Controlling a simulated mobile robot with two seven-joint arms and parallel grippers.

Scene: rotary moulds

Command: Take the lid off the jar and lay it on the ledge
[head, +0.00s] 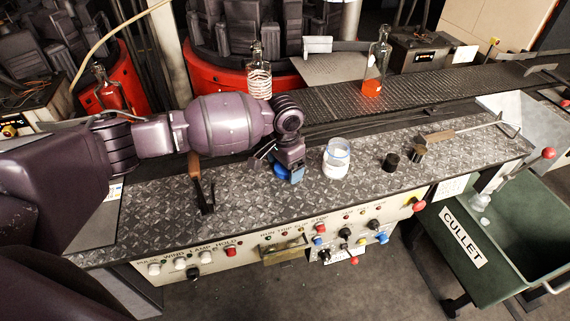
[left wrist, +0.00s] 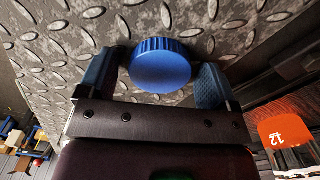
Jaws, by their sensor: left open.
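The glass jar (head: 336,160) stands upright on the diamond-plate ledge (head: 240,198), with white contents and a bluish rim; no lid shows on it. The round, ribbed blue lid (head: 280,169) is to the left of the jar, apart from it, and appears to lie on the ledge. In the left wrist view the lid (left wrist: 161,66) sits between the two blue fingers of my left gripper (left wrist: 155,82), which is open, with gaps at the sides. In the head view my left gripper (head: 288,174) partly hides the lid. My right gripper is out of view.
A black cup (head: 391,162) and a wooden-handled tool (head: 440,136) lie right of the jar. Bottles (head: 375,72) stand on the conveyor behind. Knobs line the front panel (head: 200,255); a green cullet bin (head: 480,245) is at right.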

